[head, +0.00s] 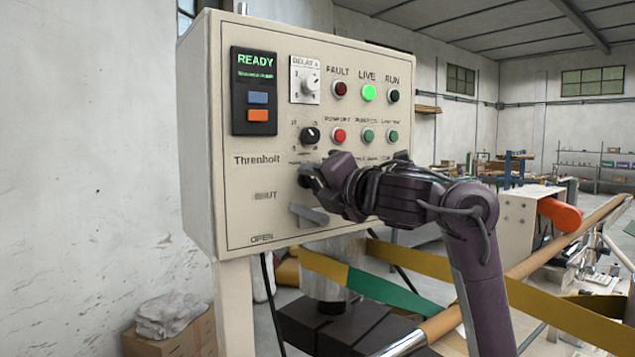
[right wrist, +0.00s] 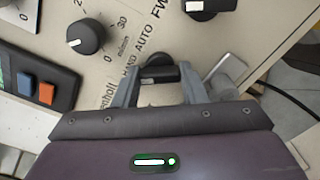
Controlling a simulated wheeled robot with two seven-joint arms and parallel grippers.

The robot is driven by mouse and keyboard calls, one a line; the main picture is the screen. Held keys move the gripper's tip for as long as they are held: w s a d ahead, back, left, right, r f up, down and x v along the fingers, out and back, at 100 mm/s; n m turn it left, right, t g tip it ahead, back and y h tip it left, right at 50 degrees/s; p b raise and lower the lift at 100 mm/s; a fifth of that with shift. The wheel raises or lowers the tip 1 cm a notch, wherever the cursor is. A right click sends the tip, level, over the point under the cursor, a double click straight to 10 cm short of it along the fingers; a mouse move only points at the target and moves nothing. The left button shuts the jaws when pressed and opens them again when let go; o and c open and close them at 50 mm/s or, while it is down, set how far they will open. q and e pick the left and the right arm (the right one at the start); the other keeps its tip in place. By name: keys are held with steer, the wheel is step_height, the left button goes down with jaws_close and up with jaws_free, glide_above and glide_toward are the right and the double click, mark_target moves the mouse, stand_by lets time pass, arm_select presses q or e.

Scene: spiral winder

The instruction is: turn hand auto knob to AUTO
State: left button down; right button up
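The hand auto knob (right wrist: 160,72) is black and shows in the right wrist view, next to the printed words HAND and AUTO. A pale mark sits at the left end of its grip bar, on the HAND side. My right gripper (right wrist: 160,75) has one finger on each side of this knob. The fingertips are very near its ends, and I cannot tell whether they press on it. In the head view my right gripper (head: 309,178) is at the panel front and mostly hides the knob. My left gripper is in neither view.
The control box (head: 200,130) has a READY display (head: 254,68), a DELAY knob (head: 310,83), another black knob (head: 310,135), and several lamps and buttons. A grey lever (head: 310,214) sits just below my gripper. Yellow and green bands (head: 385,292) run below the box.

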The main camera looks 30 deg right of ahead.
steer(key=shift+c, duration=0.8)
steer(key=shift+m, duration=0.3)
steer(key=m+p, duration=0.3)
steer(key=m, duration=0.2)
steer(key=shift+m, duration=0.3)
steer(key=m+p, duration=0.2)
steer(key=m, duration=0.2)
steer(key=shift+p, duration=0.3)
steer(key=shift+m+p, duration=0.85)
steer(key=shift+m, duration=0.95)
steer(key=shift+f, duration=0.15)
steer(key=o, duration=1)
